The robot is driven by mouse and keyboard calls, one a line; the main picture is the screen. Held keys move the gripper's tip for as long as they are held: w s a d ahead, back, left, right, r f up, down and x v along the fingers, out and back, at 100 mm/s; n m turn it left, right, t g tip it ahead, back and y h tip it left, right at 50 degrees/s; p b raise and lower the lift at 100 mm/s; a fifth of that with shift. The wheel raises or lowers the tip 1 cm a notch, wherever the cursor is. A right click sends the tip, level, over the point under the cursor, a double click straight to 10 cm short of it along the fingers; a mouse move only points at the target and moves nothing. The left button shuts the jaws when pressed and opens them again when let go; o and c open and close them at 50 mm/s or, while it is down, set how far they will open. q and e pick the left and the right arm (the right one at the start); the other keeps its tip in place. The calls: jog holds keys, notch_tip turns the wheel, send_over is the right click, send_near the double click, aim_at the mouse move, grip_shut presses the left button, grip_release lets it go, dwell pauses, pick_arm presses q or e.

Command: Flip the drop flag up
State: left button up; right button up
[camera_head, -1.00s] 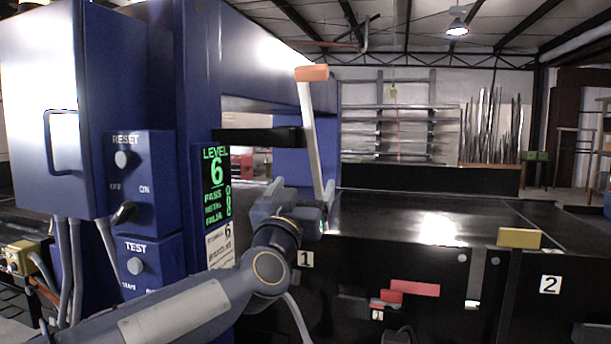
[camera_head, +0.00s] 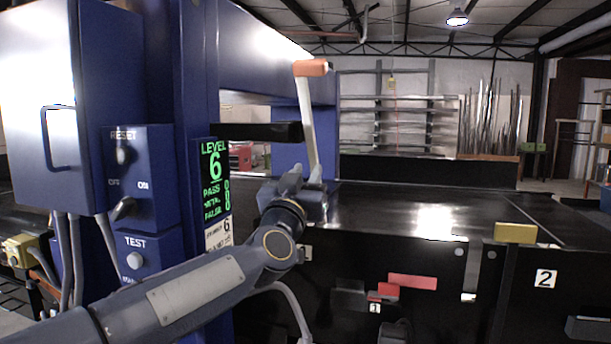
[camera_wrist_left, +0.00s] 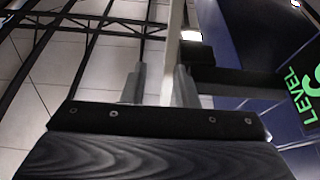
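The drop flag, a white bar (camera_head: 307,115) with an orange tip, stands nearly upright and leans slightly left at the top beside the blue detector housing. My left gripper (camera_head: 306,176) is at the lower part of the bar, fingers pointing up. In the left wrist view the bar (camera_wrist_left: 173,45) rises by the two fingers (camera_wrist_left: 160,88), close to the right finger. A gap shows between the left finger and the bar, so the gripper looks open. The bar's lower end is hidden behind my gripper. My right gripper is out of view.
A dark arm (camera_head: 260,131) juts from the blue housing behind the bar. A level screen (camera_head: 214,180) and a control panel (camera_head: 142,190) are at left. The black conveyor top (camera_head: 400,210) is clear at right. Red plates (camera_head: 412,282) and a yellow block (camera_head: 515,233) are on its front.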

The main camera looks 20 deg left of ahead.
pick_arm(q)
grip_shut()
dwell(0.8)
jog(key=o, duration=1.2)
grip_release()
jog(key=shift+o, duration=0.2)
jog(key=b+v, duration=0.2)
jog(key=v, duration=0.5)
jog(key=shift+s+f+b, duration=0.2)
jog(key=shift+s+b, duration=0.15)
